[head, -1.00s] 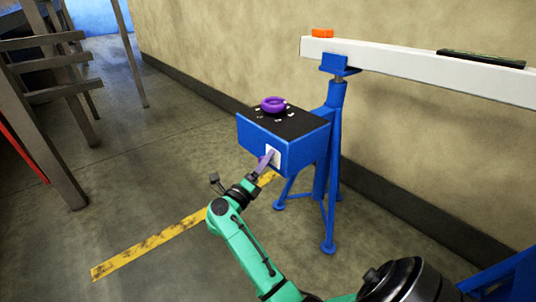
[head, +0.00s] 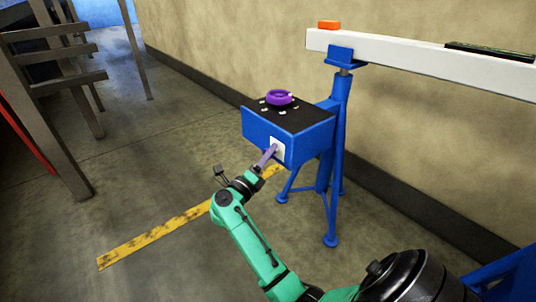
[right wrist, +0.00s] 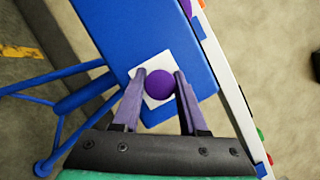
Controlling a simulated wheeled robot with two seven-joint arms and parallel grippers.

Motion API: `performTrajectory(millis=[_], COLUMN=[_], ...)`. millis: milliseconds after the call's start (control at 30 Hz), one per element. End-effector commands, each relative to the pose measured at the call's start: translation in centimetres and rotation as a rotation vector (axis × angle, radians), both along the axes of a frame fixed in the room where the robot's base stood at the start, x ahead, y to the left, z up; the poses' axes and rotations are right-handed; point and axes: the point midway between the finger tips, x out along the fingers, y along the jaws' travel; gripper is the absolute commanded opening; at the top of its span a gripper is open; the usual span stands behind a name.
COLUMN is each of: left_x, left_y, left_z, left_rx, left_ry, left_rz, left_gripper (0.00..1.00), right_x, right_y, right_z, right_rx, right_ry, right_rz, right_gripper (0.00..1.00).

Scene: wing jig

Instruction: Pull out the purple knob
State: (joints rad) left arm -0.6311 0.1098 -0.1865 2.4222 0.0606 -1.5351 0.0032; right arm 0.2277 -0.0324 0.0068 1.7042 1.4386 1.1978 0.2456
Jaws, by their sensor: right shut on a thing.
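The purple knob (right wrist: 161,90) is a small round ball in front of a square white plate (right wrist: 153,76) on the side of a blue box. In the head view the white plate (head: 278,148) is on the box's front face, and the fingers hide the knob. My right gripper (right wrist: 160,78) has one purple finger on each side of the knob and is shut on it. It also shows in the head view (head: 271,151), reaching up to the plate from the lower left. My left gripper is not in view.
The blue box (head: 256,130) has a black top with a purple ring-shaped dial (head: 279,97). It is fixed to a blue stand (head: 338,140) that carries a long white beam (head: 400,57) along the wall. Open floor with a yellow stripe (head: 150,242) lies to the left.

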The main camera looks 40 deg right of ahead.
Motion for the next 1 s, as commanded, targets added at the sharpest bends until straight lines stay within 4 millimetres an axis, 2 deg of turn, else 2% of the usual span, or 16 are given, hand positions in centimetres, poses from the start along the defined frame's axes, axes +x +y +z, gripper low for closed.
performTrajectory(millis=[833,1000], left_x=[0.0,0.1], left_y=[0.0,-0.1], left_z=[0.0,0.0], left_rx=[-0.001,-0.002], left_ry=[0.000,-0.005], left_rz=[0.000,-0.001], left_gripper=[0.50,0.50], right_x=[0.0,0.1], right_y=[0.0,2.1], right_z=[-0.1,-0.3], right_rx=[0.001,0.006], right_ry=[0.001,0.002], right_rz=[-0.001,0.001], right_gripper=[0.00,0.00])
